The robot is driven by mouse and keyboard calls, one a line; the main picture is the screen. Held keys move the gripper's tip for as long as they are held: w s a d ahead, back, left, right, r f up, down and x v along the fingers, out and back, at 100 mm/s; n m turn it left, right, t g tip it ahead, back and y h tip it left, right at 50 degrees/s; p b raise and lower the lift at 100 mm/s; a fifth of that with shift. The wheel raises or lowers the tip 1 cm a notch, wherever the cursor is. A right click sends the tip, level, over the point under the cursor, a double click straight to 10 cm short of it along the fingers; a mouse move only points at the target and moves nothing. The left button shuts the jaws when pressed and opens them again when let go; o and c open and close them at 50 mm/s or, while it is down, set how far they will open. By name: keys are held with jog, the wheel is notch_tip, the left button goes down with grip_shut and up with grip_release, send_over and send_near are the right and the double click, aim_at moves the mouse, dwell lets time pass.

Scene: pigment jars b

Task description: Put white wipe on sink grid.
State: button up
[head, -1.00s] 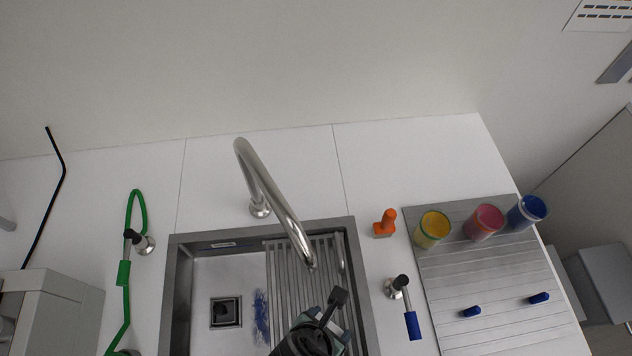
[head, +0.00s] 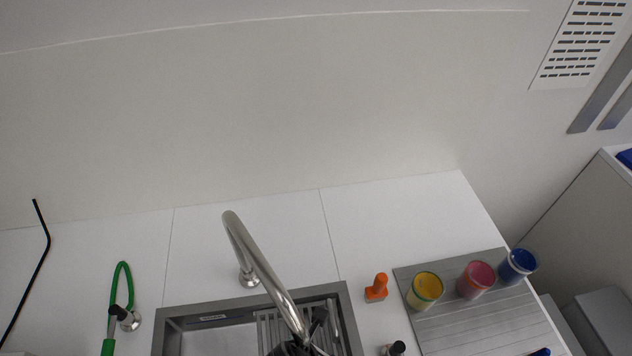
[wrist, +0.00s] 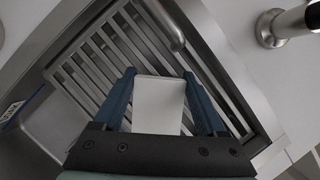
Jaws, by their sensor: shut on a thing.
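In the wrist view the white wipe (wrist: 158,104) is a pale flat piece between the two blue fingers of my gripper (wrist: 160,92), which is shut on it. The sink grid (wrist: 100,58), a rack of parallel metal bars, lies behind and below the wipe in that view. Whether the wipe touches the bars I cannot tell. In the head view the sink grid (head: 268,328) shows only in part at the bottom edge. My gripper's end there is dark and cut off by the frame, and the wipe is hidden.
The steel faucet (head: 262,265) arches over the sink, close to my arm. An orange object (head: 377,288) stands right of the sink. Yellow, red and blue jars (head: 425,290) stand on a grey ribbed board (head: 470,315). A green hose (head: 118,290) is at the left.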

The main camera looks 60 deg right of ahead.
jog(key=shift+f, duration=0.1)
jog(key=o, duration=1.3)
jog(key=shift+c, duration=0.2)
